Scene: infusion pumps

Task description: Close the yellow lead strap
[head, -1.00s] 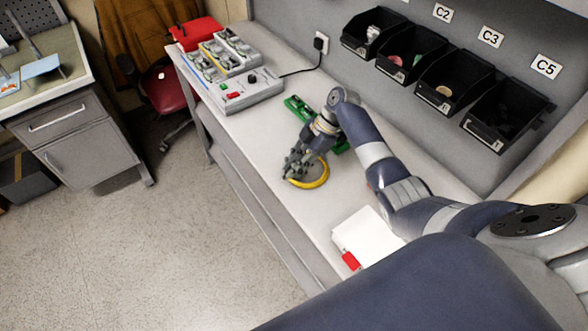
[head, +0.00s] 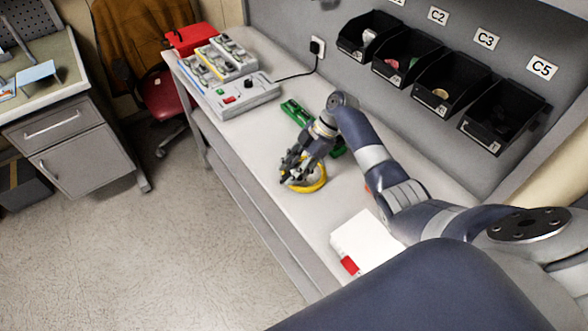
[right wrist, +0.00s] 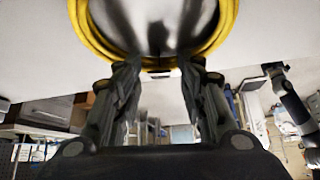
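The yellow lead (head: 316,186) forms a ring on the bench top near its front edge. In the right wrist view the yellow lead (right wrist: 230,25) curves around a shiny grey round surface at the top. My right gripper (head: 286,176) is at the left side of the ring, partly covering it. In the right wrist view my right gripper (right wrist: 160,72) has its two fingers apart, with a small pale and dark piece between the tips, perhaps part of the strap. Whether the fingers touch it is unclear. My left gripper is not in view.
Green parts (head: 296,112) lie behind my right gripper. A grey device with a red switch (head: 240,97) stands at the far end. A white box with a red part (head: 362,242) lies nearer on the bench. Black bins (head: 452,85) hang on the wall panel.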

